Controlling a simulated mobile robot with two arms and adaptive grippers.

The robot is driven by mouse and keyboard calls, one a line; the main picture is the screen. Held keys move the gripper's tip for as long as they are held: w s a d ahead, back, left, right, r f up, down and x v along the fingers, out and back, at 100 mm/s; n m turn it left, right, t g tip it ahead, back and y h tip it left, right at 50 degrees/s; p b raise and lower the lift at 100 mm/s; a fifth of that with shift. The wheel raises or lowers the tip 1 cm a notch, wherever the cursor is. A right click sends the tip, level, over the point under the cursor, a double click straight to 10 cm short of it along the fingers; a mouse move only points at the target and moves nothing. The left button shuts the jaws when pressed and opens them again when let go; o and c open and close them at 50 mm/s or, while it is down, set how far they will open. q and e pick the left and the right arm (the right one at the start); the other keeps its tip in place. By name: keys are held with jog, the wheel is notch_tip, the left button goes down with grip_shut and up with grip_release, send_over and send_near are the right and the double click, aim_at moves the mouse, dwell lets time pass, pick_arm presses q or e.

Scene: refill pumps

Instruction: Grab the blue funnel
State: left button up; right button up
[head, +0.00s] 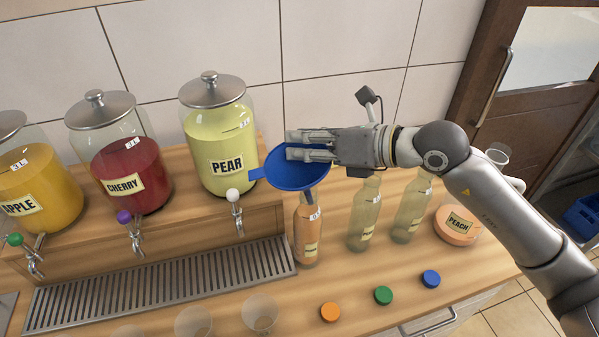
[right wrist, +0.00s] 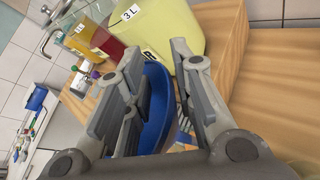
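The blue funnel (head: 300,179) sits over the mouth of an orange-filled bottle (head: 306,235), its tab pointing left toward the pear jar. My right gripper (head: 290,145) reaches in from the right, its fingers over the funnel's far part. In the right wrist view the fingers are apart, with the blue funnel (right wrist: 156,105) showing between and behind them. I cannot tell whether a finger touches the funnel. My left gripper is not in view.
Dispensers of pear (head: 221,150), cherry (head: 128,172) and apple (head: 38,185) stand on a wooden step at left. Two bottles (head: 364,215) (head: 411,212) and a peach jar (head: 457,224) stand to the right. Orange (head: 330,312), green (head: 383,295) and blue (head: 431,279) caps lie in front.

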grip_shut()
jog(key=shift+r, duration=0.1)
